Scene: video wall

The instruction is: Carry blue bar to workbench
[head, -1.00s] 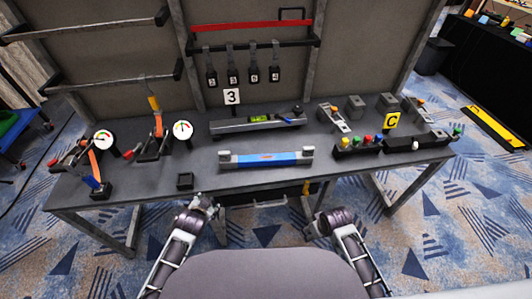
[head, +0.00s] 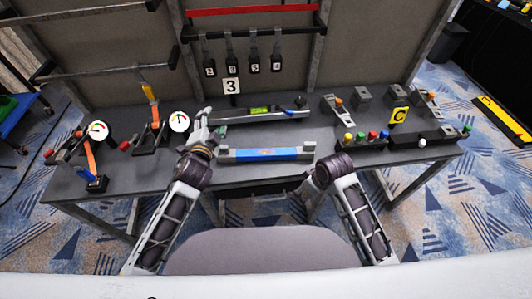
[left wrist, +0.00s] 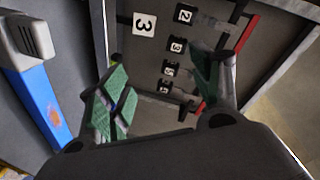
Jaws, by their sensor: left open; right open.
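The blue bar (head: 266,154) lies flat along the front of the grey workbench (head: 345,158). It has grey end blocks and a small orange mark. My left gripper (head: 206,122) is above the bench, just left of and behind the bar's left end. In the left wrist view, my left gripper (left wrist: 160,88) is open with green pads and nothing between them; the bar (left wrist: 42,108) shows at the left, outside the fingers. My right gripper (head: 308,193) is low at the bench's front edge, right of the bar, open and partly hidden by my arm.
A level-like tool (head: 262,115) lies behind the bar. Two gauges (head: 179,122) with clamps stand at the left. Numbered black tags (head: 254,66) hang from the rack behind.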

